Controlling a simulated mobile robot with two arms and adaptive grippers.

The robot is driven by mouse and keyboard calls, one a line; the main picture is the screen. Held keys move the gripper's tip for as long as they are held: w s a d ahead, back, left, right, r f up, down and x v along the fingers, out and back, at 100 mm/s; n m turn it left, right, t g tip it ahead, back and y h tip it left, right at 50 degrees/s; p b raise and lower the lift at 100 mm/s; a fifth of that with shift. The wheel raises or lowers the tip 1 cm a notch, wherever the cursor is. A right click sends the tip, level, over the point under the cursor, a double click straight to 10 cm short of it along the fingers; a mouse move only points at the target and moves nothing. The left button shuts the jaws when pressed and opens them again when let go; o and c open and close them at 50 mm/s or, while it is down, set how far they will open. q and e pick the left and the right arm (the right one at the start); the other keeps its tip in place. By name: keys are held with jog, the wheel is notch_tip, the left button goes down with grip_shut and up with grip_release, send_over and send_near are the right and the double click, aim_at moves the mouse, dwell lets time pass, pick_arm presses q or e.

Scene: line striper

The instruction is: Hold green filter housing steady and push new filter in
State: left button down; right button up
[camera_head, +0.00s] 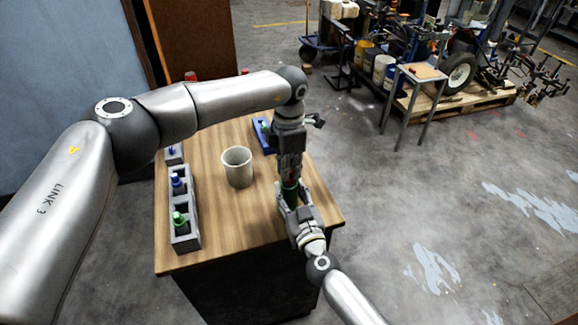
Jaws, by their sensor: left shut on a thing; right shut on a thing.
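The green filter housing (290,188) is upright above the right part of the wooden table, partly hidden by my grippers. My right gripper (289,196) comes in from below and is shut around the housing. My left gripper (290,168) points straight down right above the housing and is shut. The new filter is hidden between the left fingers, or too small to make out. I cannot tell how deep it sits in the housing.
The wooden table (215,215) carries a beige cup (237,170) in the middle. A grey slotted block (186,240) at its left edge holds a blue bottle (177,184) and a green bottle (180,222). A blue holder (262,137) lies behind my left gripper.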

pick_arm(q)
jog(key=shift+f, duration=1.15)
jog(key=c, duration=1.4)
grip_release()
jog(key=shift+o, duration=0.2)
jog(key=o, duration=0.3)
jog(key=shift+r, duration=3.55)
